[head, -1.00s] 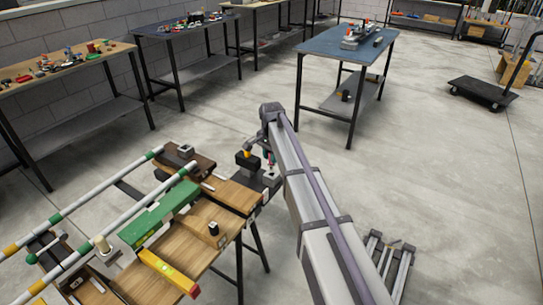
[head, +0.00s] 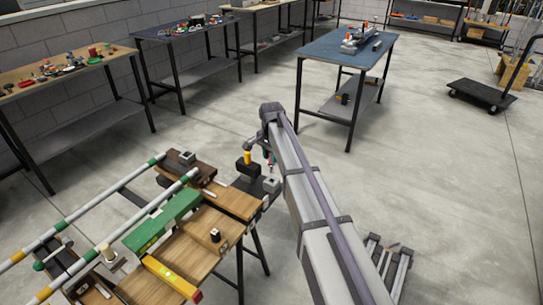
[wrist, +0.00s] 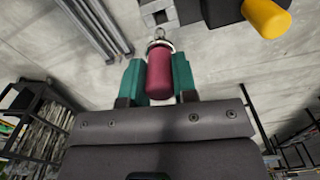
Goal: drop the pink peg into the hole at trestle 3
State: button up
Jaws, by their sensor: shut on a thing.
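The pink peg (wrist: 160,75) is a dark pink cylinder with a pale collar and a small ring at its far end. My gripper (wrist: 160,77) is shut on it, with one teal finger on each side. No trestle number is readable.
A yellow cylinder (wrist: 266,18) stands close by on a dark block; it also shows in the head view (head: 247,158). Open floor (head: 420,170) lies right.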

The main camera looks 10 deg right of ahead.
jog(key=shift+r+p, duration=3.2)
jog(key=shift+r, duration=0.3)
jog(key=shift+f, duration=0.1)
